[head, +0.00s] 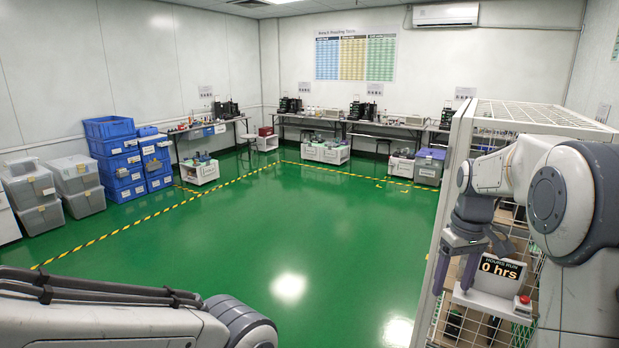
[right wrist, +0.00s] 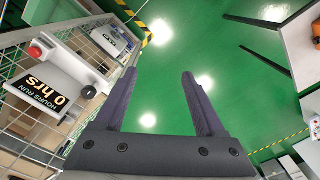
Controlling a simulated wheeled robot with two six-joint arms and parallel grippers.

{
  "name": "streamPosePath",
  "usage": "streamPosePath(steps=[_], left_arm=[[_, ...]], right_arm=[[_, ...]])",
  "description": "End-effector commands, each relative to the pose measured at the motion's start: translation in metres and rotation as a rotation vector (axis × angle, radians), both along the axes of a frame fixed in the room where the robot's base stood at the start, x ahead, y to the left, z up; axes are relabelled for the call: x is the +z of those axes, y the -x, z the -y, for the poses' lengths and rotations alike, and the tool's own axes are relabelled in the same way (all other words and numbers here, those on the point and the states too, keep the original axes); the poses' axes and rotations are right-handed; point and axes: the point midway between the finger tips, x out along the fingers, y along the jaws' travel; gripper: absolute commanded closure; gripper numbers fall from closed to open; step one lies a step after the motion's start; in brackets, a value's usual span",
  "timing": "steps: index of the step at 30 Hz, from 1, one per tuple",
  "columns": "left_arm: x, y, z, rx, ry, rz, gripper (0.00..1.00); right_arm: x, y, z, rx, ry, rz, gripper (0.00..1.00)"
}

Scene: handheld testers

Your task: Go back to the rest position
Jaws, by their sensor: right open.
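My right gripper (head: 452,288) hangs fingers down at the right of the head view, in front of the wire rack. Its two dark fingers are apart with nothing between them, as the right wrist view also shows (right wrist: 160,76). A white display box (head: 497,283) reading "HOURS RUN 0 hrs", with a red button, sits just right of the fingers in the head view, apart from them in the wrist view (right wrist: 45,85). My left arm crosses the lower left of the head view; its gripper is out of frame.
The white wire rack (head: 545,112) stands close on the right, around my right arm. Blue crates (head: 112,150) and grey bins (head: 77,185) stand at the left wall. Workbenches (head: 345,122) line the back. The green floor (head: 290,230) between is clear.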

Motion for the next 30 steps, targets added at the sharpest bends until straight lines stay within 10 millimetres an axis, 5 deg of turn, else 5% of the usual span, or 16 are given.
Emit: streamPosePath(steps=[5, 9, 12, 18, 21, 30], left_arm=[[-0.004, 0.000, 0.000, 0.000, 0.000, 0.000, 1.00], [-0.009, 0.000, 0.000, 0.000, 0.000, 0.000, 1.00], [-0.012, 0.000, 0.000, -0.001, 0.000, 0.000, 1.00], [-0.015, 0.000, 0.000, -0.001, 0.000, 0.000, 1.00], [-0.016, 0.000, 0.000, -0.001, 0.000, 0.000, 1.00], [-0.016, 0.000, 0.000, -0.001, 0.000, 0.000, 1.00]], right_arm=[[-0.001, 0.033, -0.093, 0.108, -0.013, 0.009, 0.28], [-0.009, 0.097, -0.177, 0.220, -0.031, 0.016, 0.28], [-0.021, 0.156, -0.218, 0.302, -0.044, 0.017, 0.28], [-0.047, 0.248, -0.246, 0.413, -0.064, 0.012, 0.28], [-0.055, 0.271, -0.247, 0.438, -0.069, 0.007, 0.28], [-0.058, 0.279, -0.247, 0.447, -0.070, 0.006, 0.28]])
